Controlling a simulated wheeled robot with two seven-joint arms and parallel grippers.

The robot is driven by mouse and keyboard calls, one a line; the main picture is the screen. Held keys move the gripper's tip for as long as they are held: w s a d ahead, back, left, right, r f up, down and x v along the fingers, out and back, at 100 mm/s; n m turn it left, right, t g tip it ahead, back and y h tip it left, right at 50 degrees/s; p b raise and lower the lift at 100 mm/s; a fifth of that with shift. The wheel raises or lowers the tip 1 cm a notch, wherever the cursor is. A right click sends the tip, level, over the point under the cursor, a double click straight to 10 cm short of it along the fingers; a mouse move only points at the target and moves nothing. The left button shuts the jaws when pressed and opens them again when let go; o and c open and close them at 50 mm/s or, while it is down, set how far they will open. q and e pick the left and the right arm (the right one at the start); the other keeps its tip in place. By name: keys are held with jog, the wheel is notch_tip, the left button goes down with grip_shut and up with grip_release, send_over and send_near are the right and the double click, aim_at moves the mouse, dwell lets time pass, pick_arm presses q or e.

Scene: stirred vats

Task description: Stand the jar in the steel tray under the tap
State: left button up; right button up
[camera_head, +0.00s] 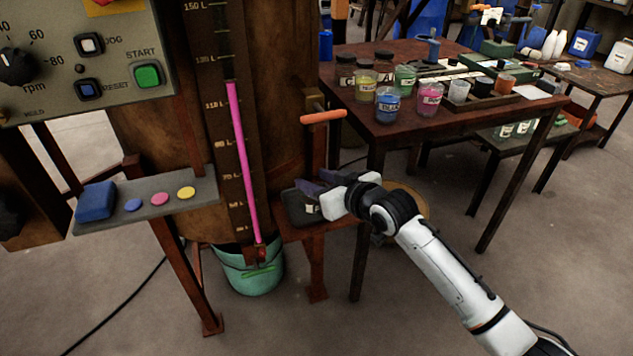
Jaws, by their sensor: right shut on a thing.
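My right gripper (312,190) reaches in from the lower right, with its dark fingers over the small ledge beside the vat. It is shut on a jar (310,208), of which I make out little more than a pale label patch; the fingers and wrist hide most of it. The dark steel tray (292,209) lies on the ledge, around or just under the jar. I cannot tell whether the jar touches the tray floor. The tap with its orange lever (323,117) is on the vat's side, above the gripper. My left gripper is not in view.
A brown table (455,125) at the right back carries several labelled jars, including a blue one (387,105) and a pink one (430,98). A green bucket (254,275) stands below the vat's sight tube (240,150). A grey shelf (150,205) juts out at left.

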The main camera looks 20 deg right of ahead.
jog(key=o, duration=0.8)
jog(key=shift+o, duration=1.4)
jog(key=p+v, duration=0.2)
jog(key=v, duration=1)
jog(key=s+a+f+g, duration=0.2)
jog(key=s+a+f, duration=0.1)
jog(key=s+f, duration=0.8)
jog(key=s+a+f+g+h, duration=0.1)
jog(key=s+a+f+g, duration=0.1)
jog(key=s+f, duration=1)
jog(key=shift+s+a+m, duration=0.4)
jog(key=shift+a, duration=0.45)
